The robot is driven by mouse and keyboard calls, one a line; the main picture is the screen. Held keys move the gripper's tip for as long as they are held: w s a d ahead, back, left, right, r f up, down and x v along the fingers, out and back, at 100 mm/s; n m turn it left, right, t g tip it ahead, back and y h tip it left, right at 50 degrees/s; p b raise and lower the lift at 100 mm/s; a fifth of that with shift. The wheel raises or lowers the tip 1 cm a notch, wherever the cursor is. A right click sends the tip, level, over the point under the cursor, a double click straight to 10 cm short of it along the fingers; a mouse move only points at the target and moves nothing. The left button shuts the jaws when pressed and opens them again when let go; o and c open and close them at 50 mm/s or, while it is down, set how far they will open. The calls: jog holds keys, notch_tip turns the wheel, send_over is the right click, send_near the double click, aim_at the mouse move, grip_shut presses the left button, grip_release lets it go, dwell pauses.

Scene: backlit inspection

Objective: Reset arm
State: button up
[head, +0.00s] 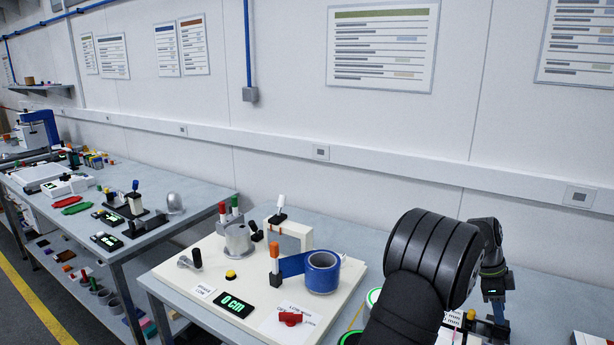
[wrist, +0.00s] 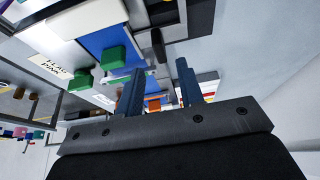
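My arm (head: 430,250) stands at the right of the near bench in the head view, bent over, with the dark wrist beyond it. My gripper (wrist: 160,82) shows in the wrist view as two blue fingers apart from each other. I see nothing held between them; an orange part and a white piece show behind the gap. In the head view the gripper (head: 497,308) points down at the bench's right part, its tips partly hidden by clutter.
A cream board (head: 170,275) carries a blue tape roll (head: 323,272), an orange-topped lever (head: 274,258), a "0 cm" display (head: 236,305) and a red knob (head: 290,318). In the wrist view, green blocks (wrist: 112,58) are near the fingers. A second bench (head: 150,180) stands left.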

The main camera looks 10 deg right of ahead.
aim_at(503, 327)
jog(key=x, duration=0.6)
jog(key=shift+d+f, duration=0.1)
jog(key=shift+f, duration=0.05)
jog(key=o, duration=1.4)
jog(key=shift+d, duration=0.1)
jog(key=shift+o, duration=0.2)
jog(key=s+a+r+t+y, duration=0.2)
jog(key=s+a+r, duration=0.3)
jog(key=s+r, duration=0.4)
jog(key=s+a+r+t+y, duration=0.1)
jog(key=s+a+r, duration=0.5)
jog(key=r, duration=0.4)
notch_tip(503, 327, down, 9)
jog(key=d, duration=0.1)
jog(key=shift+s+f, duration=0.2)
jog(key=shift+s, duration=0.1)
jog(key=shift+d, duration=0.1)
